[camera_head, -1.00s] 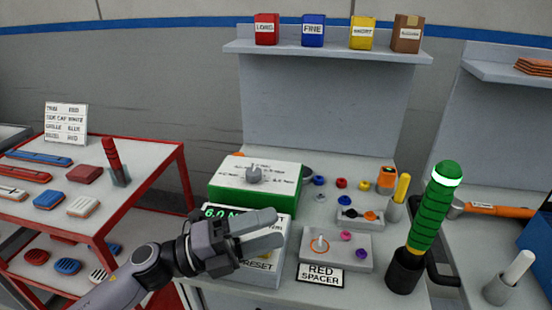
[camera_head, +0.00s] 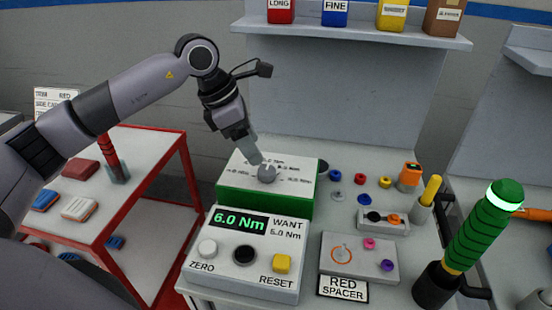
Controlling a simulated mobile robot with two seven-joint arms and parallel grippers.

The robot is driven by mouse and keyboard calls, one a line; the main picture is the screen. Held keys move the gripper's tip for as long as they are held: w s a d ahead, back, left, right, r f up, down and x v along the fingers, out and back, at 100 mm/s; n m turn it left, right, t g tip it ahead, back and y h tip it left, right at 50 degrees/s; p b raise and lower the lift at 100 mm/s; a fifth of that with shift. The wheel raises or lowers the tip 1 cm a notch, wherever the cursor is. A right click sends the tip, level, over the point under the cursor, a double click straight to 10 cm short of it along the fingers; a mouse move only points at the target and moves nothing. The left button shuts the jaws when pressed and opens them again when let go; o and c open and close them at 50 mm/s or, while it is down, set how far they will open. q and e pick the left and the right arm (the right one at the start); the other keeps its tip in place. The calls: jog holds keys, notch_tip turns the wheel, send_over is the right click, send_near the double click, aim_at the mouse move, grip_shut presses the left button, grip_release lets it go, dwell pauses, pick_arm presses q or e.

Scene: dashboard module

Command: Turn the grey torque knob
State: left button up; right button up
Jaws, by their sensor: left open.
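The grey torque knob (camera_head: 266,174) sits on the white top of the green-sided box (camera_head: 265,201), on the workbench. My left gripper (camera_head: 262,160) comes down from the upper left with its fingers pointing down, right at the knob. The fingers overlap the knob's upper edge in the picture; I cannot tell whether they touch it. The jaws are open, and the gap between them is hard to see from here. The display box (camera_head: 225,255) in front reads 6.0 Nm, beside the words WANT 5.0 Nm. My right gripper is not in view.
The display box carries a white, a black and a yellow button (camera_head: 282,263). To the right are a small tray (camera_head: 360,258), coloured spacers, a yellow-handled tool (camera_head: 431,190) and a tall green tool (camera_head: 483,225). A red-framed table (camera_head: 150,215) stands at the left.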

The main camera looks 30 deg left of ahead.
aim_at(266, 170)
pick_arm(q)
jog(key=shift+p+x, duration=0.6)
jog(key=shift+x, duration=2.9)
jog(key=c, duration=1)
